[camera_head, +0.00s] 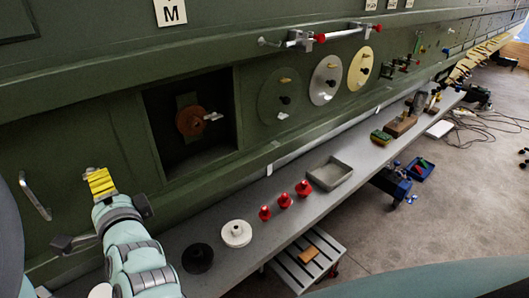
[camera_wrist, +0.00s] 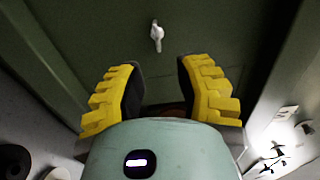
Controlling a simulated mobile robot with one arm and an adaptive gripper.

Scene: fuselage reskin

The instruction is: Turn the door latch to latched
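My gripper (camera_head: 100,183) has yellow ribbed fingers and is left of and below the recess in the head view. In the wrist view my gripper (camera_wrist: 155,78) is open, with nothing between its fingers. A reddish part (camera_wrist: 172,112) is mostly hidden behind the gripper body. The latch's exact setting is hard to tell.
A grey bench (camera_head: 225,265) below carries a black disc (camera_head: 197,258), a white disc (camera_head: 235,233), red pieces (camera_head: 285,201) and a tray (camera_head: 330,173). A metal handle (camera_head: 35,196) is on the wall at far left.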

